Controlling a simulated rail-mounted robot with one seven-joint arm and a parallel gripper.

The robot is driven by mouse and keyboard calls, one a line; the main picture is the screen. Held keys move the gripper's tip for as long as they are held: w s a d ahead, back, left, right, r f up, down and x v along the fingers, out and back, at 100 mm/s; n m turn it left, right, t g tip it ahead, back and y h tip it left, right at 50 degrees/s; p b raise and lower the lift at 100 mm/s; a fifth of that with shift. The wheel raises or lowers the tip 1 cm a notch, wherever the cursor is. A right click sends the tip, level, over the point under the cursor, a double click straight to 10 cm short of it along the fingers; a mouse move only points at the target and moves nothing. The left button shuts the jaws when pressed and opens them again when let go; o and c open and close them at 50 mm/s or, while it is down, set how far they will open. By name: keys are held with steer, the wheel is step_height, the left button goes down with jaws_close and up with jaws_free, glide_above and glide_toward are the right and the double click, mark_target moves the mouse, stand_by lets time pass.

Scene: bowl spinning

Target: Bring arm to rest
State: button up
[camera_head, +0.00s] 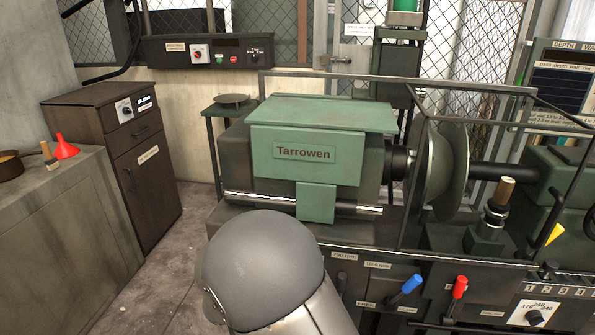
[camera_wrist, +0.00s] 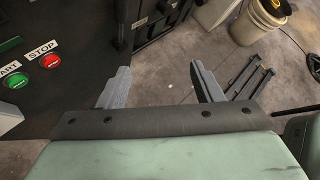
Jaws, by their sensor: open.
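My gripper (camera_wrist: 161,80) shows in the wrist view with its two grey fingers spread apart. Nothing is between them, and the floor shows beyond. It is out of sight in the head view. There, a grey rounded link of my arm (camera_head: 262,262) stands at the bottom middle, in front of the green and dark Tarrowen machine (camera_head: 305,152). In the wrist view, a dark panel with a green START button (camera_wrist: 15,80) and a red STOP button (camera_wrist: 49,61) lies left of the fingers, apart from them.
A spinning machine's pale disc (camera_head: 450,172) and a guard rail (camera_head: 480,88) stand at the right. Blue (camera_head: 410,284) and red (camera_head: 459,287) levers stick out below. A brown cabinet (camera_head: 125,155) stands at the left. A bucket (camera_wrist: 257,22) is at the wrist view's upper right.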

steer(key=s+d+r+m+g+y+p, duration=0.1)
steer(key=s+d+r+m+y+p, duration=0.1)
steer(key=s+r+m, duration=0.4)
steer(key=s+d+r+m+g+y+p, duration=0.2)
steer(key=s+d+r+m, duration=0.4)
steer(key=m, duration=0.6)
steer(key=s+d+r+m+g+y+p, duration=0.1)
steer(key=s+d+r+m+y+p, duration=0.2)
steer(key=m, duration=0.6)
steer(key=s+d+r+y, duration=0.2)
steer(key=s+r+y, duration=0.1)
steer(key=s, duration=0.1)
steer(key=shift+r+m, duration=0.25)
steer(key=shift+m, duration=0.05)
